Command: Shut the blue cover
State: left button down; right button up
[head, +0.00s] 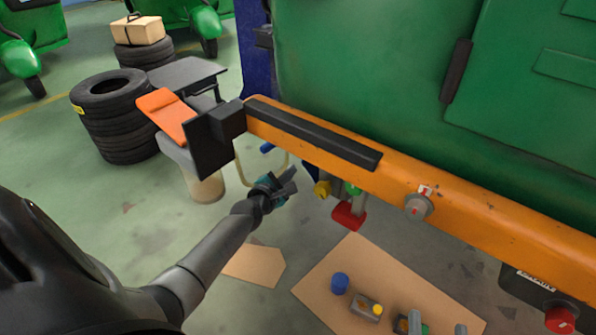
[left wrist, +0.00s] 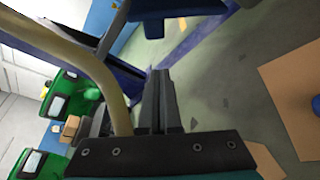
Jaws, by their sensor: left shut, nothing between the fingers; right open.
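My left gripper (head: 288,181) is below and in front of the orange beam, its fingers shut with nothing between them. Its closed fingers also show in the left wrist view (left wrist: 160,90). I cannot tell for sure which part is the blue cover. A small blue piece (head: 267,147) sits under the beam, just beyond and left of the gripper, apart from it. In the left wrist view a dark blue part (left wrist: 178,7) is ahead of the fingers at the top, partly cut off. My right gripper is not in view.
The orange beam (head: 330,172) runs under the green vehicle body (head: 360,70). A red-footed jack (head: 349,214) stands beneath it. A cardboard sheet (head: 325,262) holds a blue cap (head: 340,283) and small parts. Stacked tyres (head: 117,130) stand at left. Floor near the gripper is mostly clear.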

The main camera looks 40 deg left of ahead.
pick_arm(q)
jog(key=d+r+p, duration=0.1)
jog(key=d+r, duration=0.1)
jog(key=shift+d+r, duration=0.4)
pick_arm(e)
jog(key=shift+w+d+f+n+g+h, duration=0.15)
jog(key=shift+w+d+f+g+h, duration=0.15)
jog(key=shift+g, duration=0.2)
jog(key=shift+w+d+f+n+g+h, duration=0.1)
jog(key=shift+d+f+n+g, duration=0.1)
jog(key=shift+f+g, duration=0.25)
